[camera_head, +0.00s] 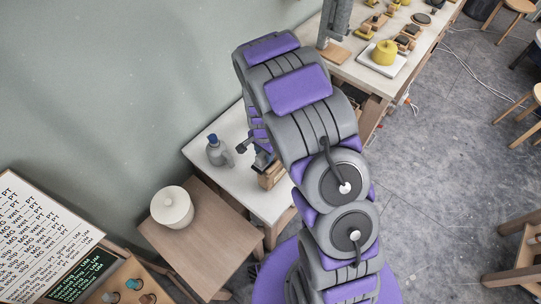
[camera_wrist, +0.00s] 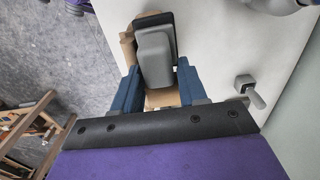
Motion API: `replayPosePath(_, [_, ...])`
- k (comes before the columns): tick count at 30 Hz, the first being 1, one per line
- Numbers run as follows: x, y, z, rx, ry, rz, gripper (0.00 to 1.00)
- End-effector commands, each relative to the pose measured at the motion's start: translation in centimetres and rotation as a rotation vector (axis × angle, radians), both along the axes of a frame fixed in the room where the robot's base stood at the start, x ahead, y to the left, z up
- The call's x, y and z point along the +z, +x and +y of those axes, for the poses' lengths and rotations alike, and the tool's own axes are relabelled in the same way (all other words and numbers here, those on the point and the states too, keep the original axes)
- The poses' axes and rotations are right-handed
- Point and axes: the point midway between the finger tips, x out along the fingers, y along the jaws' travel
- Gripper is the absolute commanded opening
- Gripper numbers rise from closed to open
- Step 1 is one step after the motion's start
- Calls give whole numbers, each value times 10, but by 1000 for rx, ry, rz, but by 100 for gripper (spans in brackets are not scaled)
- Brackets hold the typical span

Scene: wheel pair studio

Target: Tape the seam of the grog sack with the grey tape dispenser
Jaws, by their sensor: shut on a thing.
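My gripper (camera_wrist: 157,68) has two blue fingers, shut on the grey tape dispenser (camera_wrist: 154,58), a rounded grey block with a darker part behind it. The brown grog sack (camera_wrist: 163,98) shows behind and beside the dispenser in the wrist view, over the white table. I cannot tell whether the dispenser touches it. In the head view the sack (camera_head: 271,176) stands on the low white table, just below my gripper (camera_head: 262,160), and my arm partly covers it. The sack's seam cannot be made out, and the dispenser is not clear in the head view.
A small grey object (camera_wrist: 247,87) lies to the right of my fingers. A white lidded pot (camera_head: 172,207) stands on a wooden stool. A workbench (camera_head: 350,69) stands behind.

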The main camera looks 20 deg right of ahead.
Motion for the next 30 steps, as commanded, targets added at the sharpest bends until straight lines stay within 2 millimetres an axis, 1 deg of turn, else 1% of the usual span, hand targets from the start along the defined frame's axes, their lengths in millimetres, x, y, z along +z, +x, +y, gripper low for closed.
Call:
replayPosePath(1, [0,-4,4,1,0,4,6])
replayPosePath(4, [0,-7,9,0,0,3,6])
replayPosePath(14, [0,-7,10,-1,0,1,6])
replayPosePath(21, [1,-12,19,1,-1,-1,6])
replayPosePath(30, [1,-12,18,0,0,-1,6])
